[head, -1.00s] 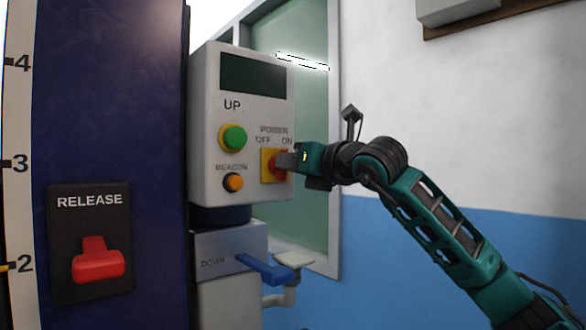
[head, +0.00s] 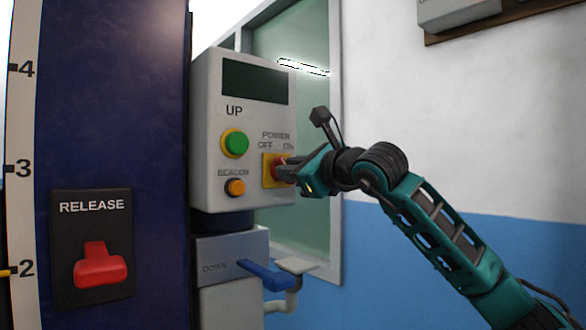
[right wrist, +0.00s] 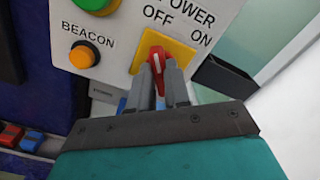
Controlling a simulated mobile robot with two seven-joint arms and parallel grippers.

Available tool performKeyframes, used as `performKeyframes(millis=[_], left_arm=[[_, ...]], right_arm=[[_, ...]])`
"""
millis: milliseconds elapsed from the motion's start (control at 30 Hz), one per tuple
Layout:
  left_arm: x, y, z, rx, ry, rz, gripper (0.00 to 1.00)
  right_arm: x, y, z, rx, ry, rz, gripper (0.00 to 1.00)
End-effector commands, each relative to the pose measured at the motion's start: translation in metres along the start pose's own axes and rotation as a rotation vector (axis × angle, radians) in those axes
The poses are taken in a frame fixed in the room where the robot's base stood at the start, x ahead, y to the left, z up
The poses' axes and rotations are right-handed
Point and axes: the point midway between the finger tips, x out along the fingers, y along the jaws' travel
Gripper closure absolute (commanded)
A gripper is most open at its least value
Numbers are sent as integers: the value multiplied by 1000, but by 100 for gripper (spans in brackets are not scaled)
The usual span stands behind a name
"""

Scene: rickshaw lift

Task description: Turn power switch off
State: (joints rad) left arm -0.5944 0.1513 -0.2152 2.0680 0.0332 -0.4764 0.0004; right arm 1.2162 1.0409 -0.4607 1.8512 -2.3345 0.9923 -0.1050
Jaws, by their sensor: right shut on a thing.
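The power switch is a red knob (right wrist: 156,62) with a white line on a yellow plate (right wrist: 175,50), between the OFF and ON labels. In the right wrist view the white line leans toward the OFF side of the panel. My right gripper (right wrist: 162,84) is shut on the red knob, with one finger on each side. In the head view the right gripper (head: 285,172) covers much of the knob, and the yellow plate (head: 266,172) shows beside it. My left gripper is not in view.
The grey control box (head: 208,150) also carries a green UP button (head: 235,143) and an orange BEACON button (head: 235,187). A blue lever (head: 264,272) sticks out below, by the DOWN plate (head: 215,268). A red RELEASE handle (head: 100,267) is on the blue column (head: 120,130).

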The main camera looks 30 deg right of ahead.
Motion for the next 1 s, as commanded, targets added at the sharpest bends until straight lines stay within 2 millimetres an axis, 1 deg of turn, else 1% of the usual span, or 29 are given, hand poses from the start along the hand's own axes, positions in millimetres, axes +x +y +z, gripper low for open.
performKeyframes(millis=[267,733,767,1000], left_arm=[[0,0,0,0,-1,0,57],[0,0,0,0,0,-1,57],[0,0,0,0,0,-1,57],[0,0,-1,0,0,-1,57]], right_arm=[[0,0,0,-80,-1,-1,100],[0,0,0,-96,-1,-1,100],[0,0,0,-96,-1,-1,82],[0,0,0,-94,-1,-1,59]])
